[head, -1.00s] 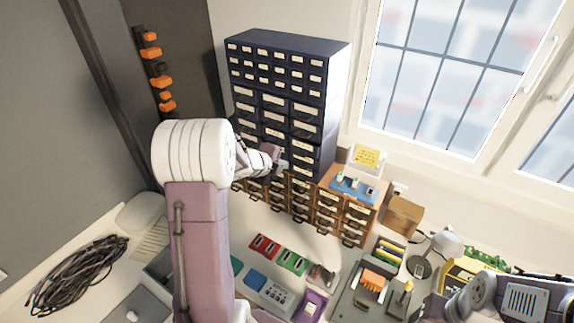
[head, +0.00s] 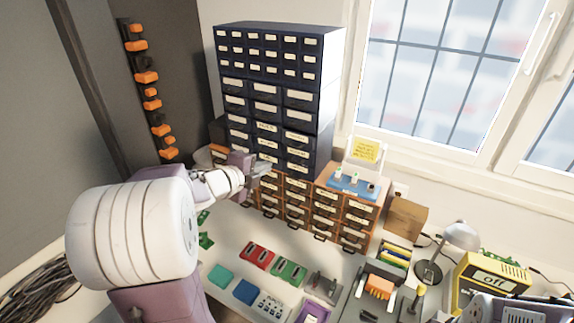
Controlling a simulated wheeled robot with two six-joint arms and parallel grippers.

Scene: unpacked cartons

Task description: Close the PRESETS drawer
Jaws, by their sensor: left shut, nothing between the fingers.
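A tall dark blue drawer cabinet (head: 270,93) stands against the back wall. Below and in front of it is a low wooden drawer unit (head: 296,202) with several labelled drawers and dark handles. The labels are too small to read, so I cannot tell which drawer is PRESETS. No drawer clearly stands open; the part behind my left gripper is hidden. My left gripper (head: 262,170) is shut and empty, in front of the lowest dark drawers and the wooden unit's upper left. I cannot tell whether it touches a drawer front.
A blue tray (head: 350,187) and a yellow note (head: 366,150) are on the wooden unit. A cardboard box (head: 405,217), lamp (head: 460,237) and yellow device (head: 492,275) stand to the right. Red (head: 258,256) and green (head: 289,271) cases lie on the bench, with clear surface before the drawers.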

